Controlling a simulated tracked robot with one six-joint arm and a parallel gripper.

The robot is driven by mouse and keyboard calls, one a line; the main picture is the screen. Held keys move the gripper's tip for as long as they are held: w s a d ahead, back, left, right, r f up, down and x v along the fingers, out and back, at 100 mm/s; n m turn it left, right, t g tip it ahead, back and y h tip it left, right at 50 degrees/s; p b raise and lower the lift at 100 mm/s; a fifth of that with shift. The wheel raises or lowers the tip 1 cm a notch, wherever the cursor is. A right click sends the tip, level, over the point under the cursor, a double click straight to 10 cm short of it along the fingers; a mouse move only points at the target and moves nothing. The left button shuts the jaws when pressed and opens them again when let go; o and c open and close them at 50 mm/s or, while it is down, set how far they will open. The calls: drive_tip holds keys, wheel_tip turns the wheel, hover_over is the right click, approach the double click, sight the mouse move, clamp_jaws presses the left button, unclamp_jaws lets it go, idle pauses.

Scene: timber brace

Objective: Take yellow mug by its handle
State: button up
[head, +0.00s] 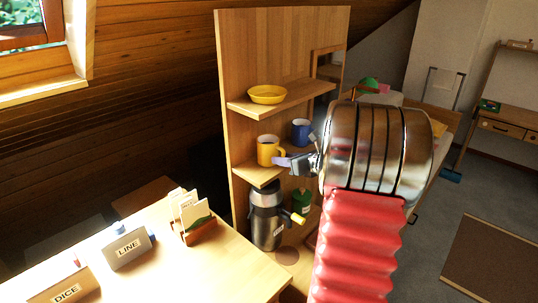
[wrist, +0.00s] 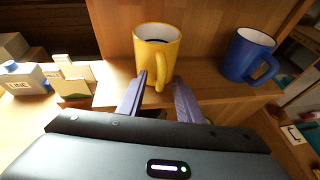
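The yellow mug (head: 267,150) stands upright on the middle shelf of the wooden rack in the head view. In the wrist view the mug (wrist: 154,42) is straight ahead, with its handle (wrist: 160,78) turned toward me. My gripper (wrist: 160,92) is open, its two purple fingers apart, one on each side of the handle's lower part. A gap shows between the fingers and the handle. In the head view my gripper (head: 284,161) is just right of the mug, and my arm hides part of the rack.
A blue mug (wrist: 246,54) stands on the same shelf, right of the yellow one. A yellow bowl (head: 267,94) sits on the shelf above. A steel flask (head: 266,217) stands below. A table (head: 205,270) with labelled boxes is at left.

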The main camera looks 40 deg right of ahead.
idle(0.4)
clamp_jaws()
drive_tip(key=shift+r, duration=0.1)
idle(0.3)
